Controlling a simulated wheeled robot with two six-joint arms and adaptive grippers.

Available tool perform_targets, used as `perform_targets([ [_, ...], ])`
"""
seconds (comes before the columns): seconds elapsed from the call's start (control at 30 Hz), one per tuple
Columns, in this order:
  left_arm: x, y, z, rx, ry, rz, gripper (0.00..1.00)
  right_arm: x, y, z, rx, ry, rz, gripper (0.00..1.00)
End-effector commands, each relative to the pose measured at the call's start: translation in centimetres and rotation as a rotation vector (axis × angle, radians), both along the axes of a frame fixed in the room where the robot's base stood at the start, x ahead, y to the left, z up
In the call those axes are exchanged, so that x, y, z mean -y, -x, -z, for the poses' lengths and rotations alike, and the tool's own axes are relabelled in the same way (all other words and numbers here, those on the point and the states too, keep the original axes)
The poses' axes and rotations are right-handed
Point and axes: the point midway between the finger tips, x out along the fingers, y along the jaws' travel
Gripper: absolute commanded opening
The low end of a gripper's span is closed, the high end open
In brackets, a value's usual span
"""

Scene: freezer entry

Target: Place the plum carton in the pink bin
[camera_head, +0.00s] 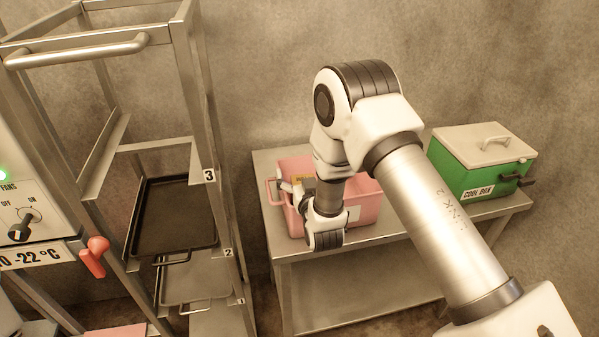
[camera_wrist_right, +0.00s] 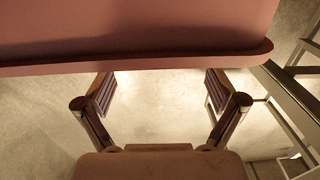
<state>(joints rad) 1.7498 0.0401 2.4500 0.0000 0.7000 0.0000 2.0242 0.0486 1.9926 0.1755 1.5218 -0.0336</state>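A pink wall with a rim, which looks like the bin (camera_wrist_right: 130,30), fills the top of that view. I cannot make out the plum carton in either view. My left gripper is not in view.
A green cool box (camera_head: 483,178) with a pale lid stands at the table's (camera_head: 410,225) right end. A steel rack with a dark tray (camera_head: 173,215) stands left of the table. A freezer control panel (camera_head: 25,190) and a red-handled latch (camera_head: 95,257) are at far left.

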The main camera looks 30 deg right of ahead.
Motion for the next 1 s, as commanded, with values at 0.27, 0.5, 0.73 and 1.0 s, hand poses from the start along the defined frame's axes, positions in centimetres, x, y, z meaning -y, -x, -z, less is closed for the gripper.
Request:
perform_targets([
  [0.27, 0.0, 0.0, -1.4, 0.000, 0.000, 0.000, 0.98, 0.0, 0.0, -1.5, 0.000, 0.000, 0.000, 0.94],
  [0.5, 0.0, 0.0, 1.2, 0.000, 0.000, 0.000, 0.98, -1.3, 5.3, -0.7, -0.003, 0.001, -0.002, 0.94],
  [0.73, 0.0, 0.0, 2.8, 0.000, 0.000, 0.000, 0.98, -2.4, 10.5, -1.0, -0.003, 0.002, -0.002, 0.94],
  [1.0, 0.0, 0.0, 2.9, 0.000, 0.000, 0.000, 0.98, -2.6, 11.9, -0.8, -0.023, -0.004, -0.001, 0.94],
])
